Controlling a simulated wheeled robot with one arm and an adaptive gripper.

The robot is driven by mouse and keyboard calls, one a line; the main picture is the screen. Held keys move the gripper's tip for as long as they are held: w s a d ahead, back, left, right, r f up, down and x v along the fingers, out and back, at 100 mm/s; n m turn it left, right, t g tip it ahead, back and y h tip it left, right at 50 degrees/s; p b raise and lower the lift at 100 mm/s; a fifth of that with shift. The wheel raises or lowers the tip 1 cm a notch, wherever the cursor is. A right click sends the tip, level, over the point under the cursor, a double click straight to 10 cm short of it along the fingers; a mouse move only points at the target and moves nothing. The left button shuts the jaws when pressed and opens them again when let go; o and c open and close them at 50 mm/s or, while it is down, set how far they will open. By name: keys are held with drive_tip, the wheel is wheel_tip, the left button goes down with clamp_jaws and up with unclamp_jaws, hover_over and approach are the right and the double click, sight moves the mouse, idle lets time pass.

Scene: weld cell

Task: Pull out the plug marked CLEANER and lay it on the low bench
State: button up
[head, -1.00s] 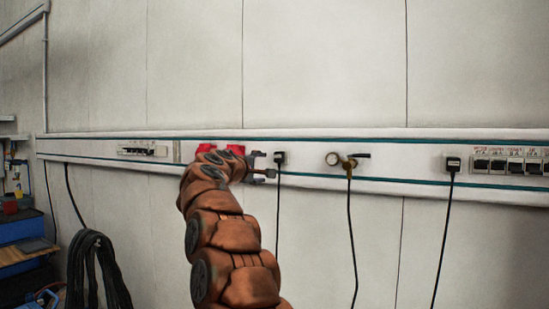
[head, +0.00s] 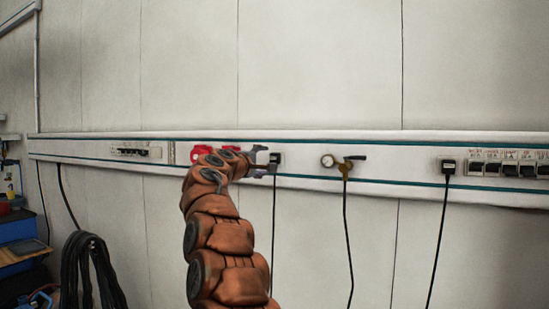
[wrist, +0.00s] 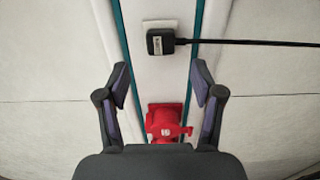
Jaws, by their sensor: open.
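A black plug (head: 275,158) sits in a pale socket on the wall rail, its black cable hanging straight down. In the wrist view the same plug (wrist: 161,42) carries a small label that I cannot read. My gripper (head: 264,160) is open and empty, just left of this plug. In the wrist view the plug lies beyond the open fingertips (wrist: 160,75), roughly midway between their lines, apart from them. A second black plug (head: 447,167) with a hanging cable sits further right on the rail; its marking is unreadable. I cannot make out the low bench.
Red fittings (wrist: 166,123) on the rail lie close under my gripper. A gauge with a brass valve (head: 344,164) and hose stands right of the plug. Several black switches (head: 510,169) are at far right. Coiled black cable (head: 90,265) hangs lower left.

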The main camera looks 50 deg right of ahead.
sight(273, 159)
drive_tip(key=p+x, duration=0.4)
drive_tip(key=x, duration=0.2)
drive_tip(key=shift+r+p, duration=0.1)
drive_tip(key=shift+p, duration=0.3)
drive_tip(key=shift+p+x, duration=0.35)
drive_tip(key=shift+x, duration=0.4)
drive_tip(key=shift+f+b, duration=0.25)
drive_tip(key=shift+b, duration=0.05)
idle(0.4)
clamp_jaws()
idle(0.4)
drive_tip(key=shift+a+b, duration=0.15)
drive_tip(key=shift+b, duration=0.15)
drive_tip(key=shift+b+v, duration=2.3)
drive_tip(key=shift+v, duration=0.35)
drive_tip(key=shift+a, duration=0.2)
